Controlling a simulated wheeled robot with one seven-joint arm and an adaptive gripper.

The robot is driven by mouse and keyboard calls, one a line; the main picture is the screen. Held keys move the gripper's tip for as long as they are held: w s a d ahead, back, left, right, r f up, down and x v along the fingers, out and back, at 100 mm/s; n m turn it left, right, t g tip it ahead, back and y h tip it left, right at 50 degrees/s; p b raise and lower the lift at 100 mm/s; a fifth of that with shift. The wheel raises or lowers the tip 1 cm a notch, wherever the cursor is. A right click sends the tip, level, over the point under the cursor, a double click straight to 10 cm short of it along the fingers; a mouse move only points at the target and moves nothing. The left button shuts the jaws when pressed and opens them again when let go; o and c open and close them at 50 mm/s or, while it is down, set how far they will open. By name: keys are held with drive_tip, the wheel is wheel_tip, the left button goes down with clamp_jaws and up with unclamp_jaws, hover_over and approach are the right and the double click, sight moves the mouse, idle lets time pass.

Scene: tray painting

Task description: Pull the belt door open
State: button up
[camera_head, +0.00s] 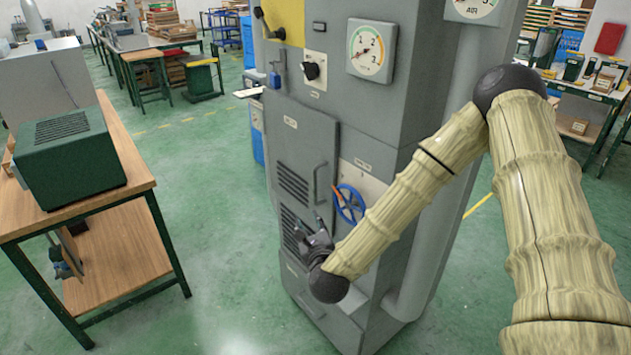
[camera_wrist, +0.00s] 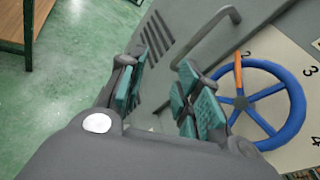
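The belt door appears to be the grey vented panel (camera_head: 297,147) on the front of the grey machine; its small label is too small to read. It looks closed. Its upright bar handle (camera_head: 318,184) is on its right side. The handle also shows in the wrist view (camera_wrist: 208,34), beyond the fingers. My gripper (camera_head: 318,228) is in front of the lower door, below the handle and apart from it. In the wrist view my gripper (camera_wrist: 163,75) has its teal-padded fingers spread, with nothing between them.
A blue handwheel (camera_head: 349,204) with an orange spoke or pointer and a numbered dial is right of the door handle. The machine has a gauge (camera_head: 371,50) above. A wooden table (camera_head: 135,165) with a green box (camera_head: 70,160) stands left. Green floor between is clear.

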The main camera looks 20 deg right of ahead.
sight(315, 179)
drive_tip(key=w+d+r+m+t+h, duration=0.1)
drive_tip(key=w+d+r+m+h, duration=0.15)
drive_tip(key=r+m, duration=0.4)
drive_tip(key=shift+n, duration=0.45)
drive_tip(key=p+x, duration=0.1)
drive_tip(key=x, duration=0.2)
drive_tip(key=p+x, duration=0.1)
drive_tip(key=x, duration=0.2)
drive_tip(key=p+x, duration=0.1)
drive_tip(key=x, duration=0.2)
drive_tip(key=shift+w+d+r, duration=0.15)
drive_tip(key=shift+w+d, duration=0.15)
drive_tip(key=shift+d, duration=0.05)
drive_tip(key=shift+w+d, duration=0.15)
drive_tip(key=shift+w, duration=0.45)
clamp_jaws()
